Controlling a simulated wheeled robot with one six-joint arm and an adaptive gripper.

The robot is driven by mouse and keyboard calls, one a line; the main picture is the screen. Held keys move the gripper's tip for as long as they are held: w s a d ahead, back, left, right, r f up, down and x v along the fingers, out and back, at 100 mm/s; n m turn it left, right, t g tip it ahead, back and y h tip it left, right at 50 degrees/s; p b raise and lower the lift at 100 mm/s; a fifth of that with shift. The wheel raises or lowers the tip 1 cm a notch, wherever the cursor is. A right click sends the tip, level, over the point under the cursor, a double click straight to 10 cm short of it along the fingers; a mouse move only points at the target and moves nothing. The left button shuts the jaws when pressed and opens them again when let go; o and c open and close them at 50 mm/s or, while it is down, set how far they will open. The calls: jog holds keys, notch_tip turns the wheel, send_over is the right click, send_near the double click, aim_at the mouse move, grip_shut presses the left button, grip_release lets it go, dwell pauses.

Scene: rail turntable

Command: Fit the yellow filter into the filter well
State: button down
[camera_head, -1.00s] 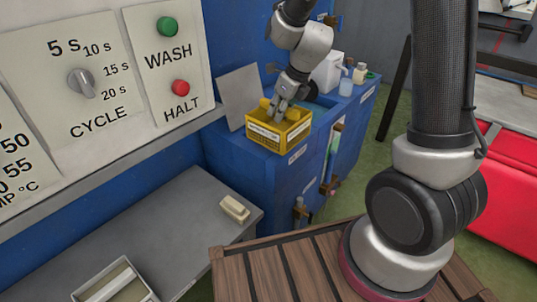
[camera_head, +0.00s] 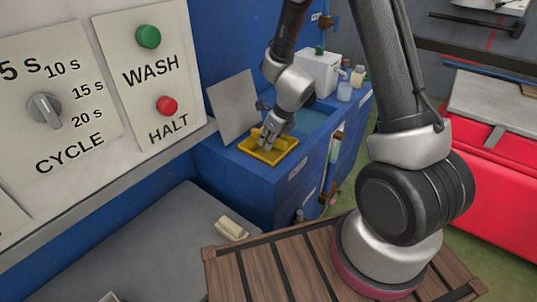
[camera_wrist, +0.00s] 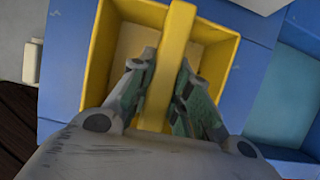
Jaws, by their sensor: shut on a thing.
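The yellow filter (camera_head: 287,153) is an open box with a bar handle across it. In the head view it sits low in the top of the blue cabinet, with mainly its rim and inside showing. The filter well is hidden under and around it; I cannot tell whether the filter is fully seated. My gripper (camera_head: 268,142) is above it with its fingers down inside. In the wrist view my gripper (camera_wrist: 157,88) is shut on the filter's yellow bar handle (camera_wrist: 174,45), one finger on each side.
A grey plate (camera_head: 233,108) stands tilted just left of the filter. A light-blue recess (camera_head: 308,120) lies to its right. A white container (camera_head: 319,72) and bottles stand behind. The control panel (camera_head: 143,70) is at left, and a pale block (camera_head: 232,229) lies on the grey counter.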

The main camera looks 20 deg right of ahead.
aim_at(269, 154)
jog(key=shift+f, duration=2.9)
jog(key=shift+f, duration=0.15)
jog(key=c, duration=1.3)
grip_release()
jog(key=shift+c, duration=0.2)
